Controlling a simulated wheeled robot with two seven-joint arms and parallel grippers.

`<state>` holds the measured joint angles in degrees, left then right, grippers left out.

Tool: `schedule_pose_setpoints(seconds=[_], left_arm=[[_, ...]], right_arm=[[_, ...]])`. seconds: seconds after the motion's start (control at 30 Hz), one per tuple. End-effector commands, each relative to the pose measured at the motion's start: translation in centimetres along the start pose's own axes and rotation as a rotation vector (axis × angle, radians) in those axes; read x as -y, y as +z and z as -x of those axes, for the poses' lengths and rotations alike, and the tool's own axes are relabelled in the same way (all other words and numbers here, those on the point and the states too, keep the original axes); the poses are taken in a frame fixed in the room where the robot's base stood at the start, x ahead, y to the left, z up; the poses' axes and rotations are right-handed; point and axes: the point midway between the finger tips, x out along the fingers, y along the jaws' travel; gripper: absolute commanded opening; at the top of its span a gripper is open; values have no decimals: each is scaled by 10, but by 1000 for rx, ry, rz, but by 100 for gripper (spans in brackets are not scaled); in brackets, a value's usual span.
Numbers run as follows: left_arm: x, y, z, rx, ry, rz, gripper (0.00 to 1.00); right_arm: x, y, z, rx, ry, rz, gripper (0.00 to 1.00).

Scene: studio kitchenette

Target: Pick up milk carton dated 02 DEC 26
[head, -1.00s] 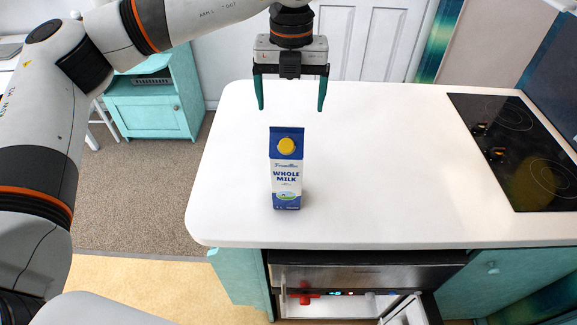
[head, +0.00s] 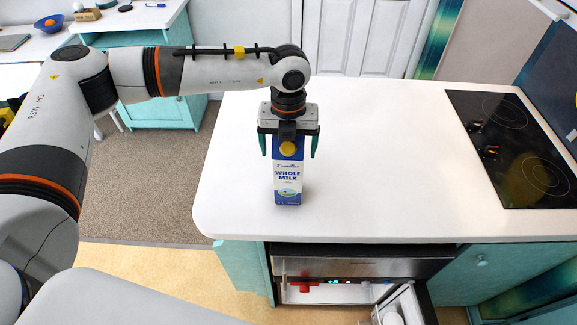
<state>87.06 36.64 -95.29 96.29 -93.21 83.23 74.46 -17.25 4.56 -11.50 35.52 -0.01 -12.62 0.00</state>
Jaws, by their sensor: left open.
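A blue and white milk carton (head: 288,184) with a yellow cap stands upright on the white counter, its "WHOLE MILK" front facing me. No date can be read on it. My left gripper (head: 289,154) points down over the top of the carton. Its two green fingers are open, one on each side of the carton's blue top, with a visible gap on each side. The gripper body hides the carton's top edge. My right gripper is not in view.
The white counter (head: 380,160) is clear around the carton. A black cooktop (head: 515,150) lies at the right. Below the front edge, an open appliance (head: 340,292) shows a red item inside, and its door (head: 400,308) stands out. A teal cabinet (head: 160,105) stands behind at left.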

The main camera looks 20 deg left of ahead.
Motion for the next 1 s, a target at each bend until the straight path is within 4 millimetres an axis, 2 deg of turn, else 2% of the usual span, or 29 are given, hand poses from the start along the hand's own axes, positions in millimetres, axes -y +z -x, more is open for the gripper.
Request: schedule_pose_setpoints(seconds=[0.1,0.63,1.0], left_arm=[[0,0,0,0,0,0,87],[0,0,0,1,0,0,1],[-1,-1,7,-4,4,0,0]], right_arm=[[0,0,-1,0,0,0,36],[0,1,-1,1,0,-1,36],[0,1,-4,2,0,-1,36]])
